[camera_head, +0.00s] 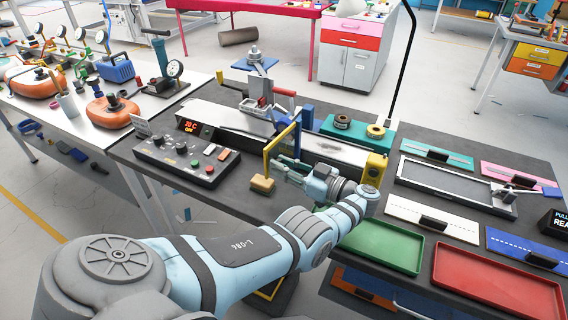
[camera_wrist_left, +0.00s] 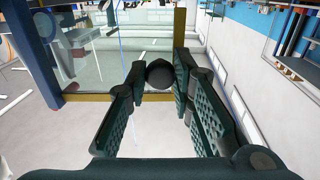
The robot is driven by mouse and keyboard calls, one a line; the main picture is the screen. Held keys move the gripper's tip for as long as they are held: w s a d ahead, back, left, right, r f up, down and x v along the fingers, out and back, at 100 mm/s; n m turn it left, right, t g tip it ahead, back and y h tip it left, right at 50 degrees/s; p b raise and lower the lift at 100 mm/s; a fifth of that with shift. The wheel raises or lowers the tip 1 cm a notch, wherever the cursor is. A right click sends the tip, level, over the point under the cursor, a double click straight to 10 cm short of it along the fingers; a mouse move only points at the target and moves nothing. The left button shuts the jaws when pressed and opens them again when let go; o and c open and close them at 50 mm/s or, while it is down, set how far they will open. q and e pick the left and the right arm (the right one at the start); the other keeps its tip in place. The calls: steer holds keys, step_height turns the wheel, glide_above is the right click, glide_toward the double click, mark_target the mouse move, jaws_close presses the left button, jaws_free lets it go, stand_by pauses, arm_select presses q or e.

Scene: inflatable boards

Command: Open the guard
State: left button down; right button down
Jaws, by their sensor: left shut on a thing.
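The guard (camera_head: 268,152) is a yellow frame standing upright at the front of the long machine (camera_head: 240,125) in the head view. In the wrist view its see-through panel (camera_wrist_left: 125,45) and yellow bars (camera_wrist_left: 136,97) show ahead of my fingers. Finger contact is partly hidden in the head view. My right gripper is not in view.
A control box (camera_head: 186,155) with buttons stands left of the guard. A tan block (camera_head: 262,184) lies just below it. A green tray (camera_head: 382,246) and a red tray (camera_head: 497,280) lie to the right. My left arm covers the table's front edge.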

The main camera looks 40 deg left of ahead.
arm_select(q)
steer(key=c, duration=1.4)
jaws_free()
steer(key=shift+w+r, duration=0.1)
steer(key=shift+r, duration=0.45)
step_height(320, 180, up, 9)
steer(key=shift+f, duration=0.1)
